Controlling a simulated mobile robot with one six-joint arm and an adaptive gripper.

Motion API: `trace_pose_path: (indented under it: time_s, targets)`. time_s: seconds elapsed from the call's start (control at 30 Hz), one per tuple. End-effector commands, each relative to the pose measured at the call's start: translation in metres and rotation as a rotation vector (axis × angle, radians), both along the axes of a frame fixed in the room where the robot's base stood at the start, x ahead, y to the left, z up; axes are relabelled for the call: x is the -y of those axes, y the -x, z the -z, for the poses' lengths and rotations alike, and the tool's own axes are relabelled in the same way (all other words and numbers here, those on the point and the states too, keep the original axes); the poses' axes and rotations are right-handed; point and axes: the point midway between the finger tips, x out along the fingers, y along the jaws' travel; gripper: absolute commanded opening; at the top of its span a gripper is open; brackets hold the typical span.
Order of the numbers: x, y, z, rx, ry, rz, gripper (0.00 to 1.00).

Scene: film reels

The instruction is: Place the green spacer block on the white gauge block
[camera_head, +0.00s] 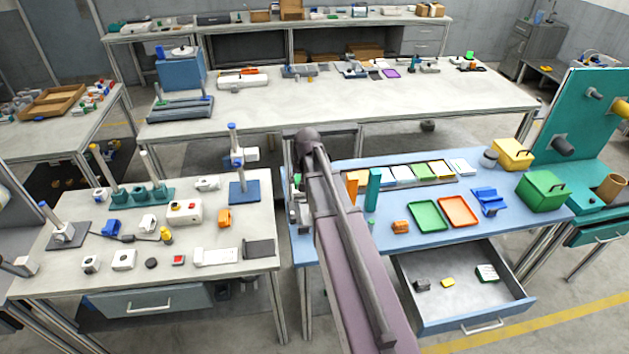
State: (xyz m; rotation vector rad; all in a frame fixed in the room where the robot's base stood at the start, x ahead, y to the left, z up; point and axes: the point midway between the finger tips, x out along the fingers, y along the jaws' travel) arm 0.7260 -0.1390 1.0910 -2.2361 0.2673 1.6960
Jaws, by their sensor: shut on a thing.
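My arm runs from the bottom centre of the head view up to the left end of the blue bench (330,248). I cannot make out my gripper or anything in it; the arm hides that area. A tall teal-green block (374,190) stands upright on the bench, just right of the arm. A very small green piece (371,222) lies in front of it. I cannot tell whether either is the green spacer block. A flat white piece (462,166) lies at the back of this bench, but I cannot tell whether it is the white gauge block.
An orange upright block (352,188) stands beside the teal one. Green (427,216) and orange (459,211) trays lie to the right, with a green box (542,190) beyond. An open drawer (502,309) juts out below. The left bench (62,282) is crowded.

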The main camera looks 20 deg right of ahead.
Motion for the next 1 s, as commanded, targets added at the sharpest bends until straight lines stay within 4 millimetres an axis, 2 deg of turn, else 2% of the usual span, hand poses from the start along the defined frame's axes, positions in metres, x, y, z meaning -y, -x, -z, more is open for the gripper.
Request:
trace_pose_path:
  time_s: [0.17, 0.27, 0.5, 0.63, 1.0]
  targets:
    - [0.005, 0.003, 0.001, -0.001, 0.003, 0.004, 0.0]
    - [0.008, 0.013, 0.004, -0.004, 0.015, -0.002, 0.0]
    - [0.018, 0.056, 0.016, -0.024, 0.076, -0.047, 0.0]
    - [0.022, 0.072, 0.02, -0.034, 0.106, -0.069, 0.0]
    - [0.025, 0.076, 0.02, -0.038, 0.116, -0.077, 0.0]
